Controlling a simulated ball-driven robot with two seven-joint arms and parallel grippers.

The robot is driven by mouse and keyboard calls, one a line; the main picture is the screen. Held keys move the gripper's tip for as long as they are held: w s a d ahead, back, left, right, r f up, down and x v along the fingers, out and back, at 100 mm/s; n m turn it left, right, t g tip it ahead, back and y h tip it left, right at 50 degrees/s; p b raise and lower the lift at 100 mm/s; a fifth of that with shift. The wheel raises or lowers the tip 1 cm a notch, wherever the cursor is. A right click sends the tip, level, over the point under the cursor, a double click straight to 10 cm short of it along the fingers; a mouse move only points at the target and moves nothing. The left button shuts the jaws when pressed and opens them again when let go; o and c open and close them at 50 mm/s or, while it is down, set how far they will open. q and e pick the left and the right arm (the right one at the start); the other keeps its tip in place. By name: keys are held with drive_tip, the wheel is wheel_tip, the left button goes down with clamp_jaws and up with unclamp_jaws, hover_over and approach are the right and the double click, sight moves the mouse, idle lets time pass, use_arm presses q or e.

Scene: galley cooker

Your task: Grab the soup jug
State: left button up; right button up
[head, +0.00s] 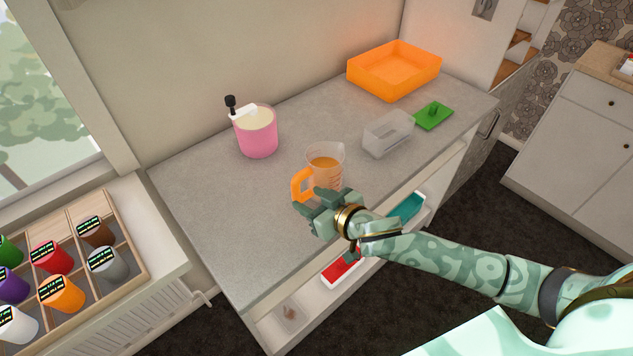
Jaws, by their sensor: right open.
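The soup jug (325,163) is a clear measuring jug holding orange-brown soup, with an orange handle (301,185) on its left side. It stands upright on the grey worktop (210,205). My right gripper (311,203) is open at the front of the jug, just below the handle in the picture. It hides the jug's lower front. I cannot tell whether the fingers touch the handle. My left gripper is not in view.
A pink pot (257,137) stands left of the jug. A clear container (387,136), a green lid (433,116) and an orange tray (394,72) are to the right and back. A wooden rack (130,275) of coloured cups is at left. The worktop's left part is clear.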

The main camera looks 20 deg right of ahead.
sight(299, 196)
drive_tip(key=x, duration=0.2)
drive_tip(key=b+x, duration=0.1)
drive_tip(key=x, duration=0.2)
drive_tip(key=shift+w+a+f+b, duration=0.15)
drive_tip(key=shift+w+a+b, duration=0.05)
drive_tip(key=shift+a+b, duration=0.15)
drive_tip(key=shift+s, duration=0.1)
clamp_jaws()
